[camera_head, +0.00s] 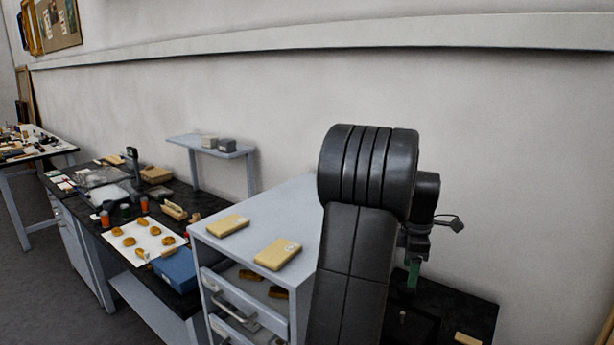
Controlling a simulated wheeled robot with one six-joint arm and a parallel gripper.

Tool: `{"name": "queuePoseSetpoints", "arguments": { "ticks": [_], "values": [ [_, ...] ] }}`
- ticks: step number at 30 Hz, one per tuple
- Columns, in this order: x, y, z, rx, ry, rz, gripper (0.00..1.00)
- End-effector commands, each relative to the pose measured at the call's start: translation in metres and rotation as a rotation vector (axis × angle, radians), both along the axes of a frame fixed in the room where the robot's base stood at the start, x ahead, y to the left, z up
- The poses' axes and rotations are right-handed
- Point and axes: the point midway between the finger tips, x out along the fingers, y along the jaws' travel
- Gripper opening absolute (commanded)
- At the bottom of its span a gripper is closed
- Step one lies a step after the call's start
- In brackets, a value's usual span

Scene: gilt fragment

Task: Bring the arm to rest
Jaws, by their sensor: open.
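My arm (356,260) rises in the right half of the head view, with its thick black joint high above the grey cabinet. My gripper (413,275) shows only partly behind the arm, pointing down to the right of the cabinet. It is open, with a green part at its end, and no held object is visible. The near arm link hides much of it. It hangs above a dark worktop (470,305) at the lower right.
A grey cabinet (295,215) with two tan blocks on top has open drawers holding brown pieces. Left of it, a dark bench (85,205) carries a white sheet with several brown pieces, orange jars and a blue box (175,270). A wall (270,110) stands behind.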

Motion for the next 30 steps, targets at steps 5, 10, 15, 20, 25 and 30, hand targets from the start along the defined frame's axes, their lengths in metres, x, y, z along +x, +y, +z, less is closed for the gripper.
{"name": "queuePoseSetpoints", "arguments": {
  "ticks": [5,10,15,20,25,30],
  "values": [
    [0.001,0.0,0.036,-0.002,-0.004,0.0,0.65],
    [0.001,0.0,0.071,-0.002,-0.005,0.0,0.65],
    [-0.001,0.0,0.064,0.002,0.006,0.0,0.65],
    [-0.001,0.0,0.032,0.002,0.005,0.0,0.65],
    [-0.001,0.0,-0.002,0.002,0.006,0.0,0.65],
    [-0.001,0.0,-0.036,0.002,0.006,0.0,0.65]
  ]
}}
